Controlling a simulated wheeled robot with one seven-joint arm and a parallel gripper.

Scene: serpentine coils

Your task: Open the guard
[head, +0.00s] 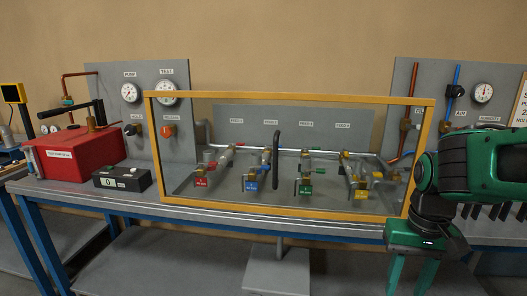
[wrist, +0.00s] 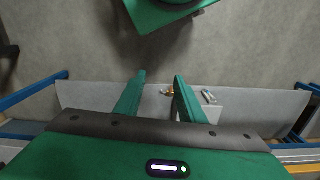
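The guard (head: 290,97) is a clear panel in a yellow frame, standing upright in front of the piping on the bench in the head view. It looks closed. A dark vertical handle (head: 277,158) shows near the middle of the panel. Behind it are several valves with red, blue, green and yellow tags. The guard cannot be made out there.
A red box (head: 80,150) with a black lever and a small black box with a display (head: 122,179) stand left of the guard. Gauge panels (head: 140,75) rise behind. A grey plate (head: 278,272) is below the bench (head: 240,220). Space in front of the guard looks clear.

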